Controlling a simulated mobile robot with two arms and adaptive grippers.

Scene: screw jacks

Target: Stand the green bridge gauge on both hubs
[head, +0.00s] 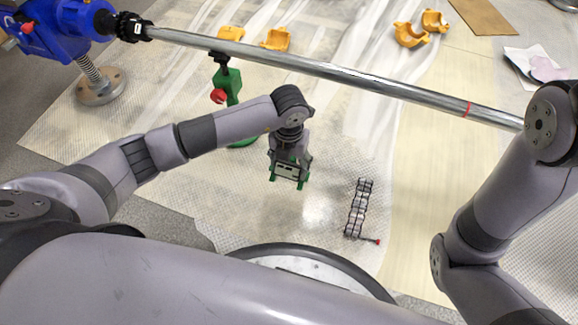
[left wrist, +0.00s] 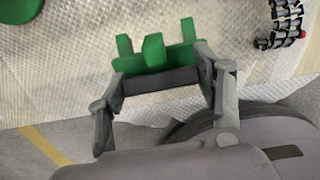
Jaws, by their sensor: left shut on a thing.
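My left gripper (head: 289,160) points down over the mat, shut on the green bridge gauge (head: 299,184), whose legs show below the fingers. In the left wrist view, the gauge (left wrist: 153,50) is a green bar with several prongs, held between the fingers of the gripper (left wrist: 160,78). The gauge appears to hang clear of the mat. A black hub (head: 131,27) sits at the left end of a long steel bar (head: 330,72), beside the blue jack (head: 70,28). I cannot make out a second hub. My right arm shows at the right, but its gripper is out of view.
A green stand (head: 231,84) with a red knob is under the bar, behind my left gripper. Orange half-shells (head: 276,39) lie beyond the bar, with others (head: 411,34) farther right. A dark segmented chain (head: 358,208) lies right of my gripper. Bare mat separates them.

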